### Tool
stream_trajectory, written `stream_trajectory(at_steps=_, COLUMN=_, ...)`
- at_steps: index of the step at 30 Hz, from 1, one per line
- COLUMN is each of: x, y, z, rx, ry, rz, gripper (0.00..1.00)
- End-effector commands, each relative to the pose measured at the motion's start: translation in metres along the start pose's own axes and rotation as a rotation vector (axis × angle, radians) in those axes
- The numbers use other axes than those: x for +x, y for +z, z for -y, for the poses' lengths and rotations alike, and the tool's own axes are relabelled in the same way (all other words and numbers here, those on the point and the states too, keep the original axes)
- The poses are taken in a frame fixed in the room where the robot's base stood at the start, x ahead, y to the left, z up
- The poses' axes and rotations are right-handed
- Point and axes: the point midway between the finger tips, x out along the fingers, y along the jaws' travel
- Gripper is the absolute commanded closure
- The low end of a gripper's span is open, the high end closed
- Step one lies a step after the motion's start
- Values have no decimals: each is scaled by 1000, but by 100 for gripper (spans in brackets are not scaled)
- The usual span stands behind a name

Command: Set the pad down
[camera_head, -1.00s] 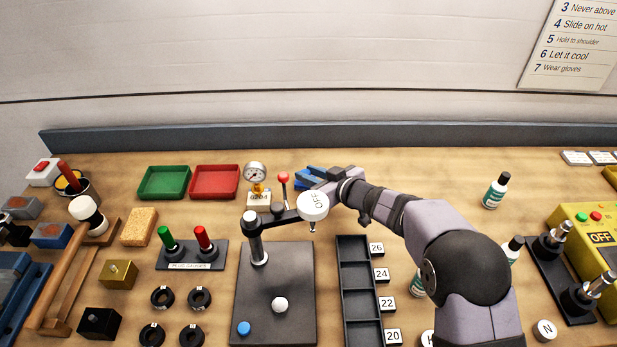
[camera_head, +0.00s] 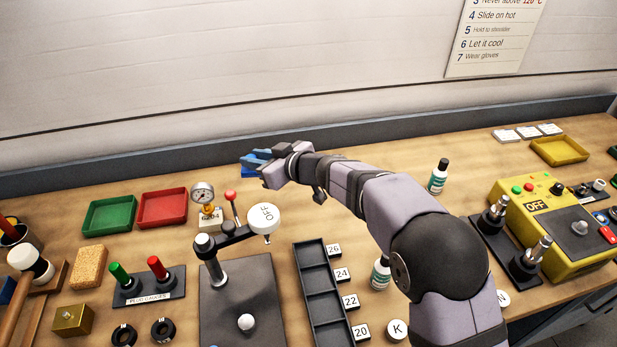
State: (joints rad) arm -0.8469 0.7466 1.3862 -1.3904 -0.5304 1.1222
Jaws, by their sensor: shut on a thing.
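My gripper (camera_head: 262,168) reaches to the back of the bench, right of the red tray and near the back ledge. It is shut on a blue pad (camera_head: 256,158), which shows only in part around the dark fingers. The gripper hides the rest of the pad and the wood under it. I cannot tell whether the pad touches the bench or hangs just above it.
The red tray (camera_head: 162,208), gauge (camera_head: 203,195) and red-knobbed lever (camera_head: 231,198) stand left and in front. Bare wood lies right of my forearm, before a green-labelled bottle (camera_head: 438,177).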

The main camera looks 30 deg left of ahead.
Motion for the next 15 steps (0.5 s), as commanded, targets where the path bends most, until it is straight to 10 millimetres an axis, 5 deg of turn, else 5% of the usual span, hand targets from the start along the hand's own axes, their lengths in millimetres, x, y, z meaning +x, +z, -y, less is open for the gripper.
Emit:
stream_trajectory(at_steps=5, x=-15, y=-3, z=-27, rx=32, ry=78, rz=-2, gripper=100)
stream_trajectory(at_steps=15, x=-82, y=18, z=-118, rx=158, ry=374, rz=0, gripper=100)
